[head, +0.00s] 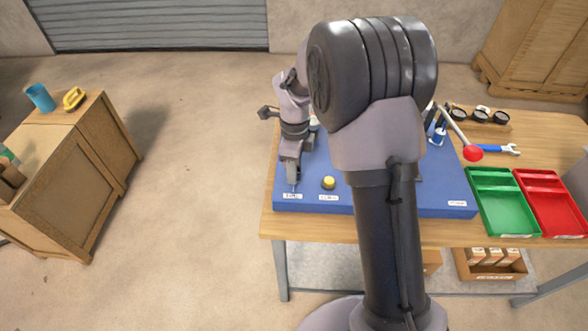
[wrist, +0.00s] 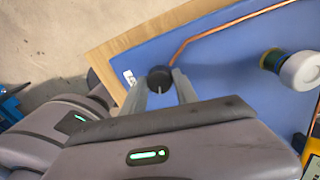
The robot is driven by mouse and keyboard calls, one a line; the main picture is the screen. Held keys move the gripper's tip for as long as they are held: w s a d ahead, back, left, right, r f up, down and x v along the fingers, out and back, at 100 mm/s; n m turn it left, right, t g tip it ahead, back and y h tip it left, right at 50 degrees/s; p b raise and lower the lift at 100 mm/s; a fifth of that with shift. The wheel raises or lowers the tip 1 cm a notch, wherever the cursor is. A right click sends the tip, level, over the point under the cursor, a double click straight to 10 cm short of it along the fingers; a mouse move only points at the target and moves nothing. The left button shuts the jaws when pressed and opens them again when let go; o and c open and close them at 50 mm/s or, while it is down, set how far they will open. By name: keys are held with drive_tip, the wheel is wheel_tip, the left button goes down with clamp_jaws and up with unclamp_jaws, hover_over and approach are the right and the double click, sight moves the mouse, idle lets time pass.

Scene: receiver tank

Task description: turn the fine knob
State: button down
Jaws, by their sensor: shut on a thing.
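In the wrist view a small round black knob (wrist: 159,78) with a pale mark sits at the edge of a blue panel (wrist: 225,52). My gripper (wrist: 160,82) has its two grey fingers on either side of the knob and is shut on it. In the head view my gripper (head: 292,180) points down at the front left of the blue panel (head: 400,198), above a small white label (head: 292,196). The knob is hidden there by the fingers. The label's text is too small to read, so I cannot confirm it is the fine knob.
A yellow knob or button (head: 328,182) stands just right of my gripper. A red-tipped lever (head: 473,153) rises at the panel's right. Green (head: 505,228) and red (head: 553,224) trays lie further right. In the wrist view a copper pipe (wrist: 207,35) crosses the panel near a white-capped fitting (wrist: 301,70).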

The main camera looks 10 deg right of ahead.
drive_tip(key=shift+m, duration=0.5)
drive_tip(key=c, duration=0.9)
unclamp_jaws()
drive_tip(key=shift+c, duration=0.2)
wheel_tip(320, 180, up, 17)
drive_tip(key=p, duration=0.6)
drive_tip(key=shift+w+d+r+p, duration=0.2)
drive_tip(key=shift+w+p, duration=0.05)
drive_tip(key=shift+p, duration=0.1)
